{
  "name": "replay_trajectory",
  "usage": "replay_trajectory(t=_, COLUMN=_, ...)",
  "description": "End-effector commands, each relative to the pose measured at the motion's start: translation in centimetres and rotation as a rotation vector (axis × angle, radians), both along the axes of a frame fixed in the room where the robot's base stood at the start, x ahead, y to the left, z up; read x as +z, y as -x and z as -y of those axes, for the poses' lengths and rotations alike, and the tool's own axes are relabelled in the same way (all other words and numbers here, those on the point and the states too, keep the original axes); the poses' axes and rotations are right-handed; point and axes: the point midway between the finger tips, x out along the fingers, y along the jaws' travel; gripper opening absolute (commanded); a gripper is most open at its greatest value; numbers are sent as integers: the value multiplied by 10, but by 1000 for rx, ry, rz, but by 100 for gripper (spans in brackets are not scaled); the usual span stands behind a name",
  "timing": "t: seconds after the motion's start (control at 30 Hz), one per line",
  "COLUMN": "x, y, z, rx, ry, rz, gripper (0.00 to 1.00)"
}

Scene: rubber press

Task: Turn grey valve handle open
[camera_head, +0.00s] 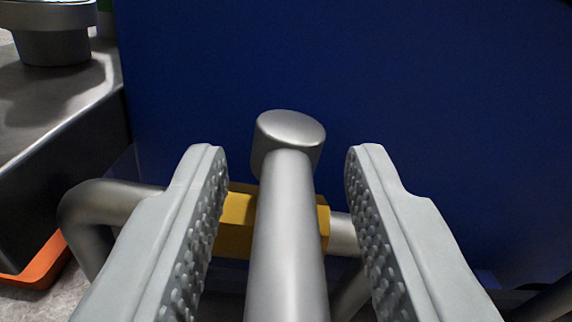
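The grey valve handle (286,235) is a round metal bar with a cylindrical hub (290,130) at its far end. It runs from the hub toward the bottom edge of the view. A yellow valve body (237,222) sits beneath the handle on a grey pipe (125,197). My gripper (287,165) is open, with one textured finger on each side of the handle. A gap shows between each finger and the bar, so neither visibly touches it. The near end of the handle is cut off by the bottom edge.
A dark blue panel (340,60) stands behind the valve and fills most of the background. A metal table (60,95) with a round grey part (52,40) on it is at the left. An orange edge (40,262) shows low on the left.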

Motion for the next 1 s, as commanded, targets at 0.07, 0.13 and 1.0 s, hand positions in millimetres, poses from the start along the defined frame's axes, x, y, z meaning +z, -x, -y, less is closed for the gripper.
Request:
replay_trajectory(t=0.07, x=0, y=0, z=0, rx=0, ry=0, rz=0, gripper=37)
replay_trajectory(t=0.13, x=0, y=0, z=0, rx=0, ry=0, rz=0, gripper=37)
replay_trajectory(t=1.0, x=1, y=-2, z=-2, rx=-42, ry=2, rz=2, gripper=0)
